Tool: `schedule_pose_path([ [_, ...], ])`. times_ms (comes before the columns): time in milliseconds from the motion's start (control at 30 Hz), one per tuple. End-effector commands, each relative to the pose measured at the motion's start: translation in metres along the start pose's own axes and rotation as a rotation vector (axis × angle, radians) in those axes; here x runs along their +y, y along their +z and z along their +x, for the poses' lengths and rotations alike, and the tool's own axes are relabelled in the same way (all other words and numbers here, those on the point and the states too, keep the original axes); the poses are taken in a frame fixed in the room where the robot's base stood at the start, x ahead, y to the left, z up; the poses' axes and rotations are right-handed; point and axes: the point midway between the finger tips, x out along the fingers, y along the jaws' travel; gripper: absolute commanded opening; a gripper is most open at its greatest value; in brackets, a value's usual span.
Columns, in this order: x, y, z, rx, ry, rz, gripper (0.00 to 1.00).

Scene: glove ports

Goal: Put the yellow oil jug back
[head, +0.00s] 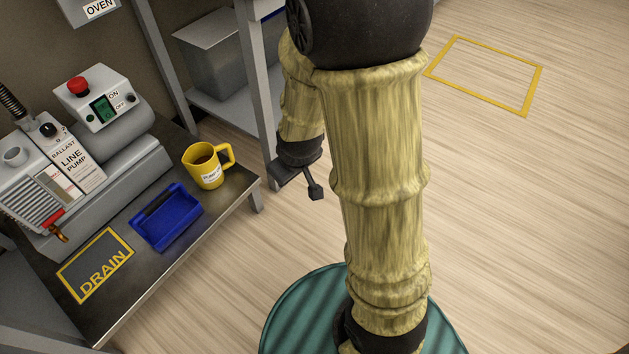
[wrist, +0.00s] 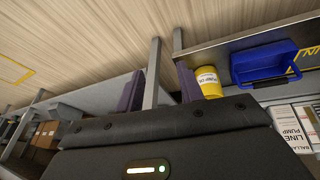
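The yellow oil jug (head: 208,178) stands upright on the dark bench top, near its right edge, with its handle toward the right and dark liquid showing inside. It also shows in the wrist view (wrist: 208,83), just right of the right finger. My gripper (head: 297,184) is off the bench's right edge, over the floor, apart from the jug. In the wrist view its two purple-padded fingers (wrist: 162,90) stand apart, with only a bench leg and background showing between them. It is open and empty.
A blue tray (head: 166,217) lies beside the jug. A yellow-framed DRAIN marking (head: 96,264) is left of the tray. The line pump (head: 75,165) with its switch box stands behind them. A grey shelf rack (head: 262,105) is behind the bench. A yellow outline (head: 528,92) marks clear floor.

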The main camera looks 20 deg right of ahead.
Motion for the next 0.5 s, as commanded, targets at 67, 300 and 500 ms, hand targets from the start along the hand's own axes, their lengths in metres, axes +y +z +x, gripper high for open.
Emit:
schedule_pose_path([
  [67,0.002,0.015,-0.026,-0.027,-0.021,0.110,0.37],
  [300,0.001,0.057,-0.075,-0.126,-0.029,0.347,0.37],
  [500,0.000,0.063,-0.079,-0.142,-0.027,0.374,0.37],
])
